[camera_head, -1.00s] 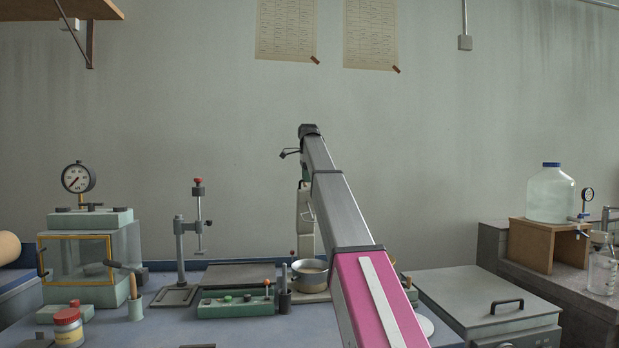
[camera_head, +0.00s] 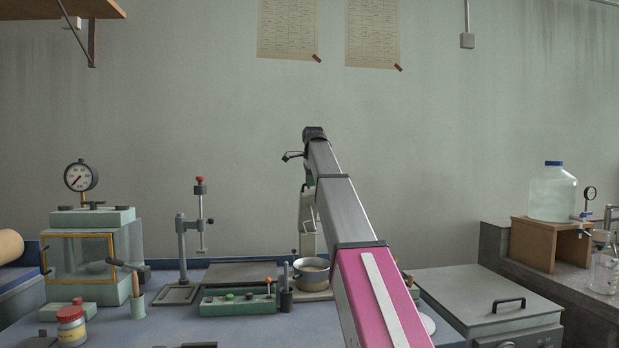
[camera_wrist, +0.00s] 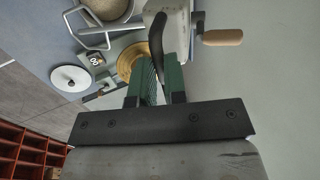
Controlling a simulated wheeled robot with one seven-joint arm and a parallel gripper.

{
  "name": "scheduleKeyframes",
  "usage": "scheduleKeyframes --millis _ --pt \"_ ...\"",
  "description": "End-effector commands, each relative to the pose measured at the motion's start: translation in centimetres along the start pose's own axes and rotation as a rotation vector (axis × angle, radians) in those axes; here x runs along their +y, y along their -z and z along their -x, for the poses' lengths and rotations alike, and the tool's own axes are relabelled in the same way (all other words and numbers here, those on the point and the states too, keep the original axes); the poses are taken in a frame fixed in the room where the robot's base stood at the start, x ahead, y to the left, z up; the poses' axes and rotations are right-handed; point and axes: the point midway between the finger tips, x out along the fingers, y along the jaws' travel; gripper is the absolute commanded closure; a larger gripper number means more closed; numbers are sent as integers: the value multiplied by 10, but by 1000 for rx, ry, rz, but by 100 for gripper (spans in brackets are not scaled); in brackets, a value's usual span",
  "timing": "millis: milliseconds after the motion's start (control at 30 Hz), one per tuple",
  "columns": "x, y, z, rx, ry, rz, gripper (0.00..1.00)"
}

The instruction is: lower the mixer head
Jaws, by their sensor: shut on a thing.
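The mixer's pale head (camera_wrist: 178,22) fills the upper middle of the wrist view, with a dark curved handle (camera_wrist: 156,38) on it. My gripper (camera_wrist: 156,75) has its green fingers closed on this handle. In the head view, the mixer head (camera_head: 306,213) is a narrow pale shape, steeply raised beside my arm. A metal bowl (camera_head: 311,270) with pale contents stands below it; the bowl also shows at the top of the wrist view (camera_wrist: 108,8). My arm hides much of the mixer and the gripper in the head view.
A green control box (camera_head: 238,301), a stand with a red knob (camera_head: 182,245) and a glazed chamber (camera_head: 85,262) stand to the left. A lidded grey box (camera_head: 487,293) is at the right. A wooden grip (camera_wrist: 222,37) sticks out beside the mixer head.

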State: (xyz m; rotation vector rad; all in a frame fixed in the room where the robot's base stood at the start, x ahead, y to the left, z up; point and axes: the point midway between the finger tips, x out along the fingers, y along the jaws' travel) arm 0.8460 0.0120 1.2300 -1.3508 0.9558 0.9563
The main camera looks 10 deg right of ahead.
Motion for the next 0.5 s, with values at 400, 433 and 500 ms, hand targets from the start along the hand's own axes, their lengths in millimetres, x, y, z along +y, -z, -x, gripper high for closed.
scheduleKeyframes --millis 400,433,500 --pt "106 0 -32 1 390 0 100" --pt "112 0 -35 1 416 0 100" --pt "122 0 -42 1 473 0 100"
